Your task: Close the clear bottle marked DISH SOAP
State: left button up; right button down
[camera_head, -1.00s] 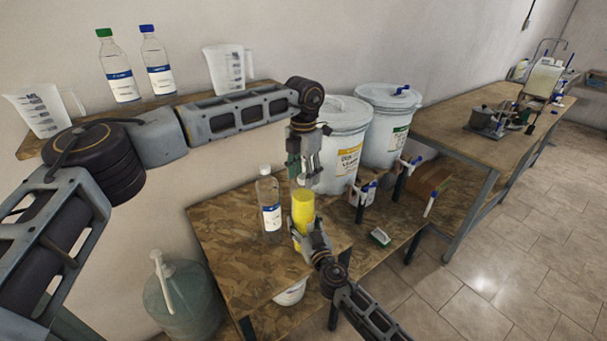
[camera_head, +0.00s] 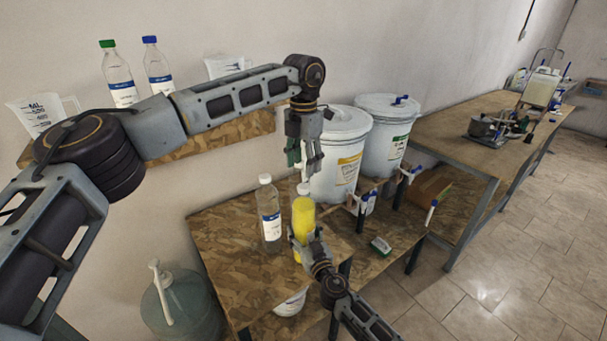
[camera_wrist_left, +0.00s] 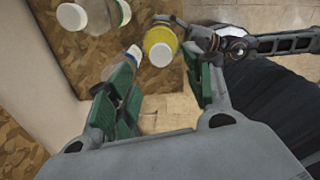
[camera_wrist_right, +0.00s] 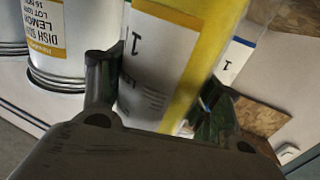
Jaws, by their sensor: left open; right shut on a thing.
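A bottle with yellow contents (camera_head: 303,216) stands upright at the front edge of the low wooden table. My right gripper (camera_head: 306,248) is shut around it; in the right wrist view its label (camera_wrist_right: 148,75) reads "1 L", and I read no DISH SOAP on it. A clear bottle with a white cap (camera_head: 270,212) stands to the left. My left gripper (camera_head: 304,162) is open, pointing down above the yellow bottle, apart from it. The left wrist view shows the yellow bottle (camera_wrist_left: 160,40) beyond its fingers.
Two white drums stand behind, one with a yellow label (camera_head: 345,150), one with a green label (camera_head: 388,130). A wall shelf (camera_head: 235,137) holds bottles and jugs.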

pick_arm(q)
jog(key=shift+r, duration=2.4)
pick_arm(e)
jog(key=shift+c, duration=1.2)
grip_release()
jog(key=shift+s, duration=0.15)
jog(key=v, duration=1.1)
jog(key=shift+s+d, duration=0.25)
jog(key=shift+s, duration=0.05)
jog(key=shift+s, duration=0.1)
